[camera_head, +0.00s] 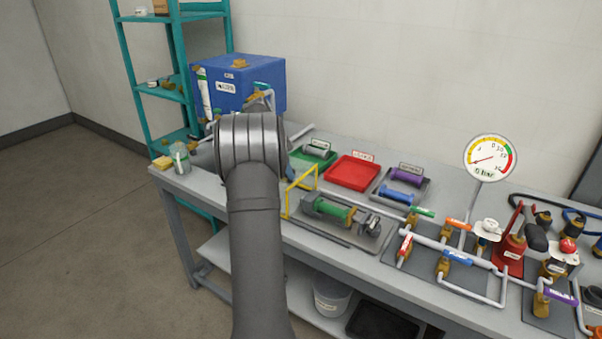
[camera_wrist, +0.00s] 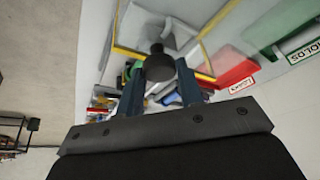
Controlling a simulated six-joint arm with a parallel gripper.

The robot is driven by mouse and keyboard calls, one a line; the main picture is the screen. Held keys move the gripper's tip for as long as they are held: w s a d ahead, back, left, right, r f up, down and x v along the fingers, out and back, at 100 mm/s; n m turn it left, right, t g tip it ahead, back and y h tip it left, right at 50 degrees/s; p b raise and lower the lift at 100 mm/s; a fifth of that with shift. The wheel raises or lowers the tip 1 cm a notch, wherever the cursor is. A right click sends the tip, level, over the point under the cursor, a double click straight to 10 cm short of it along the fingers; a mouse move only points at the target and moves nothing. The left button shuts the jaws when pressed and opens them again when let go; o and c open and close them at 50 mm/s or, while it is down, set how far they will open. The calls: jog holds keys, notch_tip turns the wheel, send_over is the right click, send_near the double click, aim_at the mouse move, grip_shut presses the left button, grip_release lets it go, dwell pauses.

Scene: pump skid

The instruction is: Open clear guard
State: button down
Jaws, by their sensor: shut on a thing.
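The clear guard (camera_head: 301,189) has a yellow frame. In the head view it stands steeply up at the left end of the base that holds a green cylinder (camera_head: 330,208) with grey end parts. In the wrist view its yellow edge (camera_wrist: 130,53) and see-through panel are close in front of my gripper (camera_wrist: 160,82). My gripper is shut on a dark round knob (camera_wrist: 159,63) at the guard's edge. In the head view my arm hides my gripper and the knob.
Behind stand a red tray (camera_head: 353,172), a green tray (camera_head: 314,154) and a grey tray (camera_head: 401,187) with rollers. A blue box (camera_head: 238,85) stands at the back left. Pipes with valves and a gauge (camera_head: 488,158) fill the right side.

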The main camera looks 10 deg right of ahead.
jog(key=shift+w+a, duration=0.25)
jog(key=c, duration=1)
grip_release()
jog(key=v, duration=1.7)
jog(key=shift+r, duration=0.2)
jog(key=shift+a, duration=0.1)
jog(key=x, duration=1.7)
jog(key=shift+f, duration=0.2)
